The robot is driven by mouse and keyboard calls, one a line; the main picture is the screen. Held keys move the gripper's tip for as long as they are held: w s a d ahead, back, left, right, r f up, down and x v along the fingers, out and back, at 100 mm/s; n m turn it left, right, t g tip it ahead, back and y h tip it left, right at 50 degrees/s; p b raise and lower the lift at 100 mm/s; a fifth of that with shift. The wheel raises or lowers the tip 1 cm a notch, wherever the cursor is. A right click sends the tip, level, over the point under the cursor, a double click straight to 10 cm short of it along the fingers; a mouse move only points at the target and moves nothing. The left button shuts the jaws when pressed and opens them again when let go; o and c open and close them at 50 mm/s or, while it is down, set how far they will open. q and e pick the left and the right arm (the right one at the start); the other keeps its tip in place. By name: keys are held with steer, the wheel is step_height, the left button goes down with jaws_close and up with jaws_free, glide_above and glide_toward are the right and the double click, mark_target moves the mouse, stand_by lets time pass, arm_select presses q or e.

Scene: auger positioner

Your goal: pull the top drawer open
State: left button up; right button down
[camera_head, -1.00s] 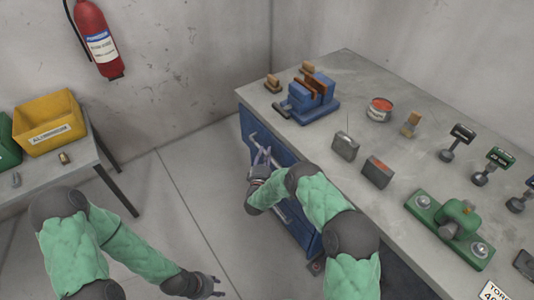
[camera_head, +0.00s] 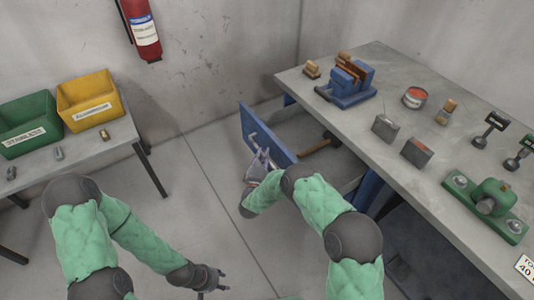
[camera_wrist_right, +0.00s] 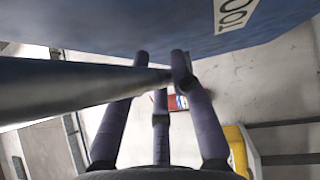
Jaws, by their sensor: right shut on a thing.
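The blue top drawer (camera_head: 265,133) under the workbench stands pulled out, with its grey inside (camera_head: 300,134) showing and a wooden-handled tool (camera_head: 318,147) lying in it. My right gripper (camera_head: 262,160) is at the drawer front, shut on the drawer's bar handle (camera_head: 254,138). In the right wrist view the grey handle bar (camera_wrist_right: 80,88) passes between the dark fingers (camera_wrist_right: 160,75), beside the blue drawer front (camera_wrist_right: 170,25). My left gripper (camera_head: 222,282) hangs empty over the floor, its fingers apart.
The workbench (camera_head: 450,110) carries a blue vise (camera_head: 350,82), a red-topped tin (camera_head: 414,97), grey blocks and a green fixture (camera_head: 488,202). A side table at left holds a yellow bin (camera_head: 90,100) and a green bin (camera_head: 28,125). The floor between is clear.

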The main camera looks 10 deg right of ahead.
steer(key=shift+s+a+f, duration=0.1)
steer(key=shift+a+f, duration=0.05)
steer(key=shift+a, duration=0.05)
steer(key=c, duration=1)
jaws_free()
steer(key=shift+c, duration=0.2)
steer(key=v, duration=1.2)
